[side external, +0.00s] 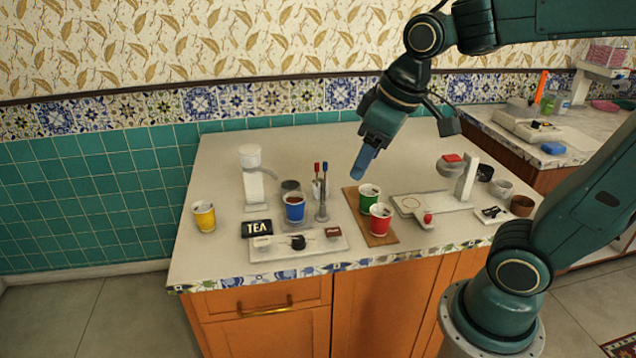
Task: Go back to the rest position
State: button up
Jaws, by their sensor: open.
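My gripper (366,161) hangs in the air above the worktop, pointing down and to the left. It is open, and nothing shows between its fingers. It is apart from the green cup (369,200) and the red cup (381,222), which stand upright on a brown wooden board (379,239) below it. A blue cup (295,210) with brown contents stands left of the board. A yellow cup (204,218) stands alone at the left. A white samovar-like dispenser (253,180) stands behind the TEA sign (257,228).
A small rack with red and blue-topped tools (321,193) stands left of the board. A white tray (328,245) lies in front. A white stand (468,177) on a flat base, small bowls (521,206) and a black dish (484,173) are at the right. The back of the worktop (300,150) is clear.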

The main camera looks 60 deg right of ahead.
jog(key=s+m+t, duration=0.1)
jog(key=s, duration=0.7)
jog(key=shift+a+t, duration=0.3)
jog(key=shift+a, duration=0.15)
jog(key=o, duration=0.4)
jog(key=shift+o, duration=0.2)
